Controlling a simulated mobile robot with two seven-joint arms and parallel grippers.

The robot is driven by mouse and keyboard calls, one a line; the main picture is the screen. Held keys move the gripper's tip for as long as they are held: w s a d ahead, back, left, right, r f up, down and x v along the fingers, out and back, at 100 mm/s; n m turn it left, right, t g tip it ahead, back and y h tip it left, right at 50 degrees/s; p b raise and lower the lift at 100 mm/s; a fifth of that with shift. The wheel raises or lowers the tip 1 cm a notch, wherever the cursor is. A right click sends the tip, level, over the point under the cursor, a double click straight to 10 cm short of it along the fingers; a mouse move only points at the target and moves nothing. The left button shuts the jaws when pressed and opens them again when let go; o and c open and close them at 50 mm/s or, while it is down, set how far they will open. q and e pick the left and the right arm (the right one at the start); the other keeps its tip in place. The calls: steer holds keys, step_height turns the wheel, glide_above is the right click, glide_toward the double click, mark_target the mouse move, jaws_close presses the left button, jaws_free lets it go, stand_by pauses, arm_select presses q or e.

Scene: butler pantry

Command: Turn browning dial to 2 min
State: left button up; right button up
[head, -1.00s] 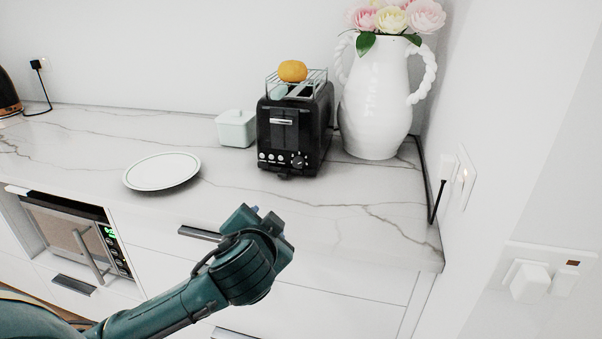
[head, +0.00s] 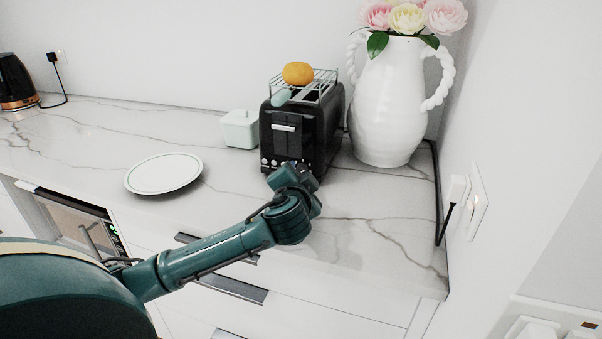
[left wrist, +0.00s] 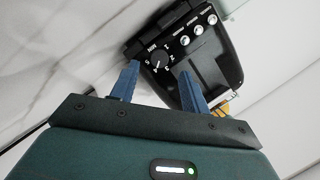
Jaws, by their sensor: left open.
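A black toaster (head: 292,128) stands on the counter, with a wire rack on top holding an orange fruit. Its front panel shows in the left wrist view (left wrist: 205,65), with a round black browning dial (left wrist: 160,60) with white markings around it; which mark it points to is too small to tell. My left gripper (head: 292,176) is in front of the toaster's lower front and hides the dial in the head view. In the left wrist view its two blue fingers (left wrist: 158,84) are apart and empty, just short of the dial. My right gripper is not in view.
A white plate (head: 163,174) and a pale lidded box (head: 240,129) stand left of the toaster. A white vase (head: 388,105) with flowers stands close on its right, near the wall. The counter's front area (head: 345,230) is clear.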

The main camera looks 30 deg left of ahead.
mark_target(301, 171)
arm_select(q)
steer(key=shift+x, duration=1.95)
steer(key=shift+c, duration=0.4)
steer(key=c, duration=0.9)
